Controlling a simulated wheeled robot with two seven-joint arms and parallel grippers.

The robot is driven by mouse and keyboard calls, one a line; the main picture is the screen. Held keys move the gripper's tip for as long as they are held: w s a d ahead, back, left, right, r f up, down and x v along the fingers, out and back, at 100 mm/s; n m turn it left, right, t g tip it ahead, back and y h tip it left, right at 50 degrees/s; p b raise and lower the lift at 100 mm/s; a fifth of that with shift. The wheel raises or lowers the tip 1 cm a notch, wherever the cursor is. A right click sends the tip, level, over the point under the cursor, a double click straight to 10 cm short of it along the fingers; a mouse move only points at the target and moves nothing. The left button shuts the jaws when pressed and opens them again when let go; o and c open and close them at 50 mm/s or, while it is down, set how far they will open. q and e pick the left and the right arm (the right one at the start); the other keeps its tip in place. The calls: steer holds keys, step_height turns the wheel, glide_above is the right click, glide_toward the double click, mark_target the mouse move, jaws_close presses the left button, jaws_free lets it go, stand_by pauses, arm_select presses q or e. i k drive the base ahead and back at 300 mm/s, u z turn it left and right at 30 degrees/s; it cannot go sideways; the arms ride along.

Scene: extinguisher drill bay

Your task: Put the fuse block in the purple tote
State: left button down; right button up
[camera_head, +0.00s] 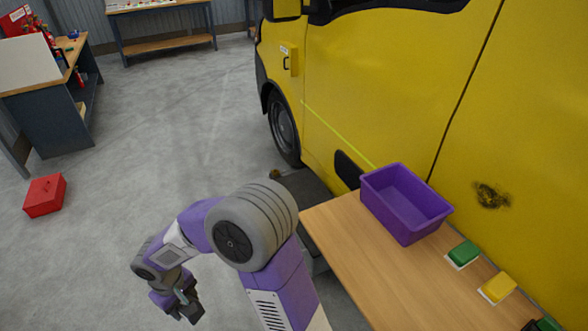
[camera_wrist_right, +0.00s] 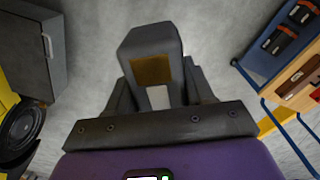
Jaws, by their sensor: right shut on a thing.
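The purple tote (camera_head: 432,217) stands empty on the wooden table at the right, beside the yellow vehicle. My right gripper (camera_head: 183,302) is at the lower left in the head view, well left of the tote and over the floor. In the right wrist view it is shut on a dark grey block with a brown patch and a pale patch, which I take to be the fuse block (camera_wrist_right: 152,45). The fingers hide part of its sides. In the head view the held block is too small to make out clearly. My left gripper is not in view.
The wooden table (camera_head: 345,245) also carries a green block (camera_head: 463,253) and a yellow block (camera_head: 498,288). The yellow vehicle (camera_head: 390,90) stands behind it. A red box (camera_head: 45,195) lies on the floor at left. The wrist view shows a blue-framed bench (camera_wrist_right: 270,70) at right.

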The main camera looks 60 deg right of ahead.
mark_target(401, 203)
steer(key=i, duration=0.9)
steer(key=z, duration=3.15)
steer(key=i, duration=0.25)
steer(key=u, duration=0.15)
